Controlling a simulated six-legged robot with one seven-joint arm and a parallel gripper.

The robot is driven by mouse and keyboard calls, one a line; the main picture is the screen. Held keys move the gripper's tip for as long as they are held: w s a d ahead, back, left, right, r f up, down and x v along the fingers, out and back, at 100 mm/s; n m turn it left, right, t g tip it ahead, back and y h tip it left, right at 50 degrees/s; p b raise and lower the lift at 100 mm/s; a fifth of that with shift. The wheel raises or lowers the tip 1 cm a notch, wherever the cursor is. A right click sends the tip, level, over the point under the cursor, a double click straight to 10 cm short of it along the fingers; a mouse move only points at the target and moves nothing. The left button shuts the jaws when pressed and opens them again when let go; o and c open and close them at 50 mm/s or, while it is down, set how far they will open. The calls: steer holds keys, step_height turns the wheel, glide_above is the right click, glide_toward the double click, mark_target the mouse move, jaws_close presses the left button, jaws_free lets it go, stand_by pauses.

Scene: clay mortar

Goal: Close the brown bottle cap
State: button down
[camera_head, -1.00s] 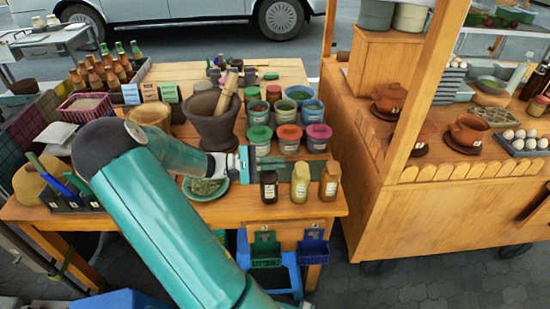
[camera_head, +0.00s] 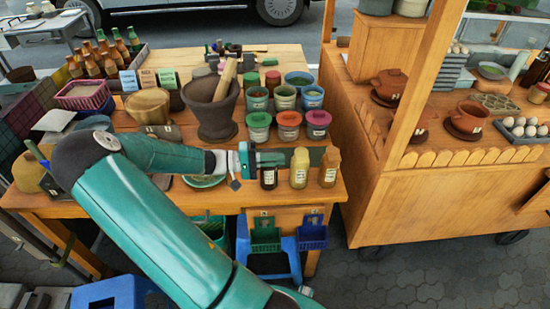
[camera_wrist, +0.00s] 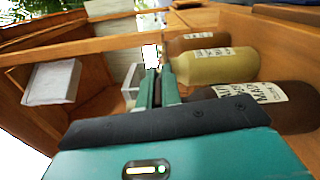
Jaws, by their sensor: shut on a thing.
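Three bottles stand upright at the table's front right edge: a dark one (camera_head: 268,179), a yellow one (camera_head: 300,172) and a brown one (camera_head: 331,172). The wrist view shows them sideways: dark (camera_wrist: 288,105), yellow (camera_wrist: 215,67) and brown (camera_wrist: 207,40). My gripper (camera_head: 312,157) comes in from the left at the height of the bottle tops, its fingers running towards the brown bottle. The wrist view shows my fingers (camera_wrist: 158,80) close together beside the bottle tops. The brown bottle's cap and the exact contact are hidden at the fingertips.
Lidded jars (camera_head: 288,125) stand close behind the bottles. A mortar with pestle (camera_head: 212,108) is left of them. A food cart (camera_head: 400,200) stands right of the table. Blue and green baskets (camera_head: 312,237) hang below the table's front edge.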

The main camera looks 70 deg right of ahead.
stand_by(0.3)
steer(key=c, duration=1.6)
jaws_free()
steer(key=v, duration=1.3)
steer(key=shift+w+a, duration=0.2)
steer(key=shift+w, duration=0.15)
steer(key=shift+a, duration=0.1)
